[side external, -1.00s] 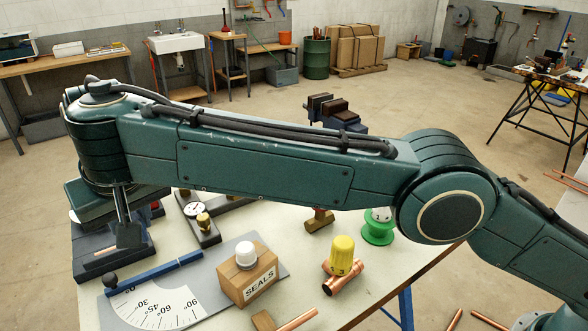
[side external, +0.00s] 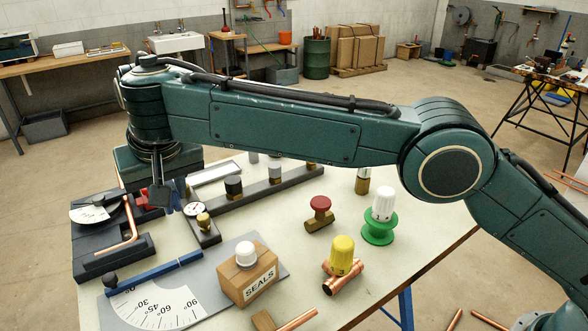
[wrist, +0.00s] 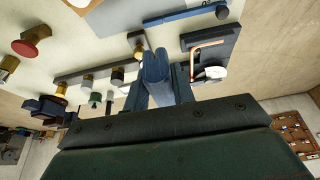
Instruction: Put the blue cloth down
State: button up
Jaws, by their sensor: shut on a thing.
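My gripper (wrist: 160,88) is shut on the blue cloth (wrist: 155,70), which shows as a folded dark blue strip between the fingers in the wrist view. In the side external view my gripper (side external: 160,195) hangs over the back left of the bench, with a small blue part of the cloth (side external: 178,197) beside the finger. Most of the cloth is hidden there by the gripper and wrist. I cannot tell how high it is above the bench top (side external: 290,215).
A bender with a copper pipe (side external: 130,228) stands left of my gripper. A gauge (side external: 196,209), a dark rail with valves (side external: 285,184) and a pale tray (side external: 215,172) are near on the right. The SEALS box (side external: 247,272) and valves with red and yellow caps stand farther forward.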

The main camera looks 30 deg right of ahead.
jog(key=w+d+m+h, duration=0.1)
jog(key=w+d+m, duration=0.15)
jog(key=d, duration=0.55)
jog(key=w+d+m+h, duration=0.1)
jog(key=w+d+m, duration=0.15)
jog(key=d, duration=0.55)
jog(key=m+g+h, duration=0.2)
jog(key=m+g, duration=0.2)
jog(key=m, duration=0.9)
send_over(402, 197)
jog(key=shift+h, duration=0.3)
notch_tip(402, 197, down, 16)
jog(key=shift+f, duration=0.1)
jog(key=shift+f, duration=2.1)
jog(key=shift+f, duration=0.1)
